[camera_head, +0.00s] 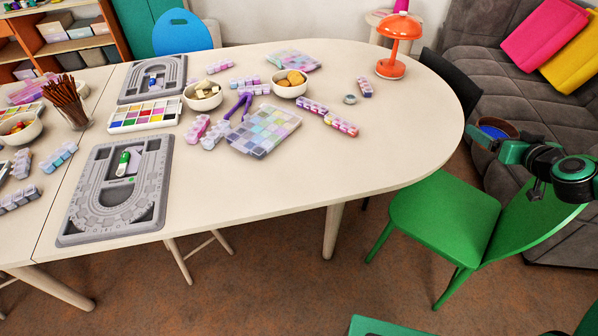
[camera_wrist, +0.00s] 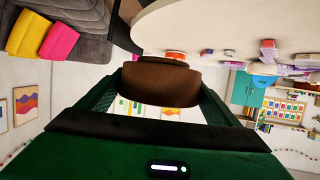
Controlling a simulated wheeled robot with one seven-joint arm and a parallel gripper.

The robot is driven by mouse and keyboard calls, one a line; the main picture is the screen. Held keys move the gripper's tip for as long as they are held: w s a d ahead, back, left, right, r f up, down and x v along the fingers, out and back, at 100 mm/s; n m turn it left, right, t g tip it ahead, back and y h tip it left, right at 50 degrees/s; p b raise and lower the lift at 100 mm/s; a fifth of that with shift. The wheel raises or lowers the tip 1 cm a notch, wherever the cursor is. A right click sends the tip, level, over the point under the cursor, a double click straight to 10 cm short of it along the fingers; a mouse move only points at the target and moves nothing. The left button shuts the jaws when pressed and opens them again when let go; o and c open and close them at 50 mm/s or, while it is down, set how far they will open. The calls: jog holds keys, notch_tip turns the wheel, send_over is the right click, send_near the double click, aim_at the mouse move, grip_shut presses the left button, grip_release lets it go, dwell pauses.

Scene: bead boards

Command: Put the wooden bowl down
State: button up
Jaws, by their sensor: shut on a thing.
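The wooden bowl (camera_head: 513,129) is brown outside, with blue showing inside it. It is in the air beyond the right end of the white table (camera_head: 330,165), in front of the grey sofa and apart from the tabletop. My gripper (camera_head: 496,144) is shut on the bowl at its near side. In the wrist view the brown bowl (camera_wrist: 160,82) sits between the two green fingers of my gripper (camera_wrist: 160,95). What lies inside the bowl cannot be made out.
A green chair (camera_head: 445,215) stands below the bowl at the table's right side. The table's front right part is clear.

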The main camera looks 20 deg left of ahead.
jog(key=shift+a, duration=0.9)
jog(key=s+a+f+n+g+y, duration=0.1)
jog(key=s+a+f+n+y, duration=0.15)
jog(key=a, duration=1.25)
jog(key=s+a+f+n+g+y, duration=0.1)
jog(key=s+a+f+n+y, duration=0.15)
jog(key=a, duration=1.25)
jog(key=s+a+r+n+g+y, duration=0.1)
jog(key=s+a+g, duration=0.1)
jog(key=s+a, duration=0.85)
jog(key=s+a+r+n+g+y, duration=0.1)
jog(key=s+a+n+y, duration=0.1)
jog(key=s+a, duration=0.85)
send_over(296, 175)
notch_tip(296, 175, down, 7)
jog(key=shift+d+r, duration=0.1)
jog(key=shift+r, duration=0.05)
jog(key=shift+f, duration=2)
jog(key=o, duration=1)
